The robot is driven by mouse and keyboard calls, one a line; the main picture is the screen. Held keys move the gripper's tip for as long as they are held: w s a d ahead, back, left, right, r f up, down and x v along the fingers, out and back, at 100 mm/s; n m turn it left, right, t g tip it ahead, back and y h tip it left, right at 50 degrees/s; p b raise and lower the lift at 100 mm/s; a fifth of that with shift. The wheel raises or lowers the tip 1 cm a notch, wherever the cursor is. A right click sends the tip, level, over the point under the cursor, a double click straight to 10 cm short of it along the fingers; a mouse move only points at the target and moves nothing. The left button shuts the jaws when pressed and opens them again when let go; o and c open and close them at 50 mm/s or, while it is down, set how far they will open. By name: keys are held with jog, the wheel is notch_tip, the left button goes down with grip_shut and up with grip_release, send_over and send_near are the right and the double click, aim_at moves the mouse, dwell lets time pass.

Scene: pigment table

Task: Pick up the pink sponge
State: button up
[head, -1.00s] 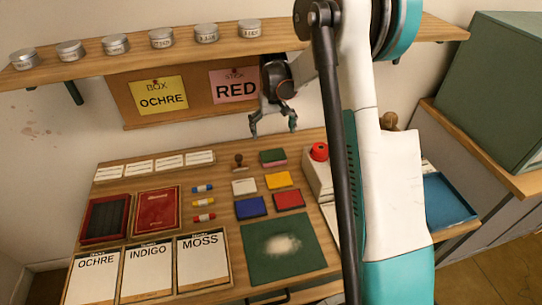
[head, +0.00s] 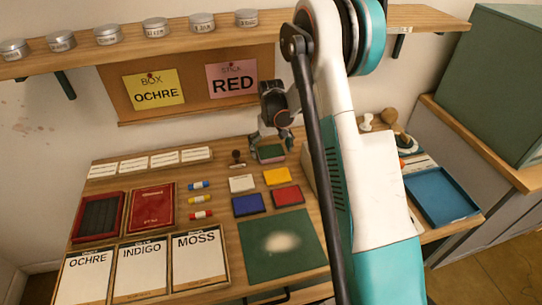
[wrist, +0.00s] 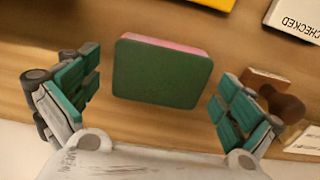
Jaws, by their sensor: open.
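The pink sponge (wrist: 165,72) has a dark green top layer and a pink layer along its edge. It lies on the wooden table at the back, and in the head view the sponge (head: 271,152) shows between my fingers. My gripper (head: 271,141) is open above it. In the wrist view my gripper (wrist: 157,98) has one finger on each side of the sponge, with gaps on both sides. I see no contact. The sponge is partly hidden by my fingers in the head view.
A wooden stamp (head: 237,158) stands close to the left of the sponge, beside a finger in the wrist view (wrist: 285,105). A yellow block (head: 277,176) and white block (head: 242,184) lie in front. A green mat (head: 282,244) lies nearer. A shelf (head: 180,35) with tins hangs above.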

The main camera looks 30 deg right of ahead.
aim_at(272, 153)
jog(key=shift+r, duration=0.1)
jog(key=c, duration=0.7)
jog(key=shift+r, duration=0.1)
jog(key=shift+s+r+p, duration=0.25)
jog(key=shift+r+p, duration=0.2)
jog(key=shift+p, duration=0.1)
jog(key=r, duration=0.2)
jog(key=r+p, duration=0.1)
jog(key=r, duration=0.1)
jog(key=r+p, duration=0.1)
jog(key=r, duration=0.1)
jog(key=shift+s+a+r, duration=0.1)
jog(key=shift+s, duration=0.25)
jog(key=s+a+p, duration=0.1)
jog(key=s, duration=0.5)
jog(key=s+a+p, duration=0.1)
jog(key=s, duration=0.5)
jog(key=s+a, duration=0.1)
jog(key=s, duration=0.5)
jog(key=shift+s+a+p, duration=0.25)
jog(key=shift+a+p, duration=0.15)
jog(key=shift+c, duration=1.4)
jog(key=shift+f, duration=0.2)
